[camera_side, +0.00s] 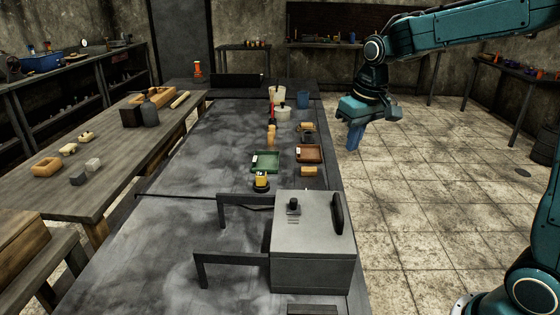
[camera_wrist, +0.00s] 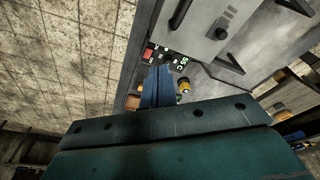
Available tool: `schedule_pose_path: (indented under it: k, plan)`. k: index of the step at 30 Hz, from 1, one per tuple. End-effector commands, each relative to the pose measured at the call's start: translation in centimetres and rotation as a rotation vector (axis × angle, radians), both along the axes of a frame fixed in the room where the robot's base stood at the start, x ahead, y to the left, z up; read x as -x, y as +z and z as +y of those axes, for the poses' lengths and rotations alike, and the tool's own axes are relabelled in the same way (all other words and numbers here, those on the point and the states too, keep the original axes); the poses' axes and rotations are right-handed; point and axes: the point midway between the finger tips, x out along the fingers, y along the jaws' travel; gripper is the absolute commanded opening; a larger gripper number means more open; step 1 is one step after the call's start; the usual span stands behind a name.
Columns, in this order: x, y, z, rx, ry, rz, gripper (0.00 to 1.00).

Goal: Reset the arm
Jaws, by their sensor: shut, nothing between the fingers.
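My gripper (camera_side: 353,136) hangs at the right of the long table (camera_side: 190,210) in the side view, over the floor beyond the table's right edge. Its blue fingers point down and are shut with nothing between them. In the wrist view the gripper (camera_wrist: 158,75) shows as blue fingers beyond the teal housing, with the table's edge and small items behind them. My arm reaches in from the upper right.
A grey metal box (camera_side: 313,240) with a dark handle stands at the table's near end. A green tray (camera_side: 265,161), a brown tray (camera_side: 309,154) and a blue cup (camera_side: 303,99) stand farther back. The tiled floor (camera_side: 430,200) right of the table is clear.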

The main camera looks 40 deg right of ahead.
Motion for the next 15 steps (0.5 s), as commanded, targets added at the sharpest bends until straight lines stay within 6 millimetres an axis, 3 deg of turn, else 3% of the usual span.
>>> schedule_pose_path:
  k: [6, 15]
  plan:
    - [4.4, 2.6, 2.0, 0.009, 0.032, -0.06, 0.0]
    - [10.6, 4.3, 4.2, 0.016, 0.073, -0.136, 0.0]
